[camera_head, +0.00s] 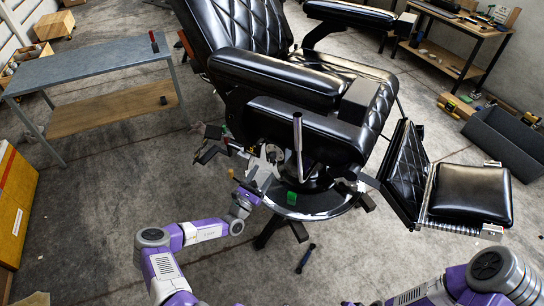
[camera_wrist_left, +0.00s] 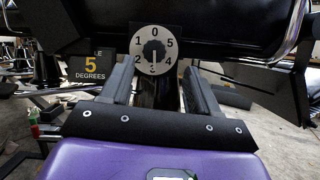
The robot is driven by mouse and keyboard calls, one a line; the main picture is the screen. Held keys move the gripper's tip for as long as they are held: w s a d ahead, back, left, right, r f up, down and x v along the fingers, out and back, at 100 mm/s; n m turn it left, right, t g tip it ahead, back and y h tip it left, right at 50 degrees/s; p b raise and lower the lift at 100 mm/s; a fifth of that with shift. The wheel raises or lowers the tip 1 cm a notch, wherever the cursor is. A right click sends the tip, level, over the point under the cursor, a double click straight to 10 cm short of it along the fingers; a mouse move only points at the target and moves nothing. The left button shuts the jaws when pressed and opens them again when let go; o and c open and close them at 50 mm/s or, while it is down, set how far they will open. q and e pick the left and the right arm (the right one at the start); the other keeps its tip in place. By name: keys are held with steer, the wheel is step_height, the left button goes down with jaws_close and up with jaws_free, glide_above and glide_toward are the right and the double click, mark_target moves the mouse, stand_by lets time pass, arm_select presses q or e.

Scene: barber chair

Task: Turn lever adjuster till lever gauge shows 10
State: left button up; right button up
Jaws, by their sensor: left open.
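A round pale dial (camera_wrist_left: 165,67) with numbers 0 to 5 and a dark central knob (camera_wrist_left: 154,52), apparently the lever adjuster, is on the chair's side. A light mark on the knob points down, near the 3. Left of it a dark gauge plate (camera_wrist_left: 87,67) reads "5 DEGREES" in part, with the 5 in yellow; its top line is cut off. My left gripper (camera_wrist_left: 158,72) is open, with its fingers either side of the dial's lower part; I cannot tell whether they touch it. The head view shows the gripper (camera_head: 262,172) beside the black barber chair (camera_head: 305,122). My right gripper is out of view.
A chrome lever (camera_head: 297,145) stands up close right of my left gripper. The footrest (camera_head: 472,193) juts out at right. A grey table (camera_head: 90,68) stands at left, a workbench (camera_head: 460,30) at back right. A dark tool (camera_head: 305,258) lies on the otherwise open floor in front.

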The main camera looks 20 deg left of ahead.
mark_target(269, 159)
arm_select(q)
steer(key=x, duration=0.2)
steer(key=b+x, duration=0.1)
steer(key=x, duration=0.1)
steer(key=b+x, duration=0.1)
steer(key=x, duration=0.1)
steer(key=shift+w+a, duration=0.25)
steer(key=shift+a, duration=0.1)
steer(key=shift+w+r, duration=0.35)
steer(key=shift+w, duration=0.1)
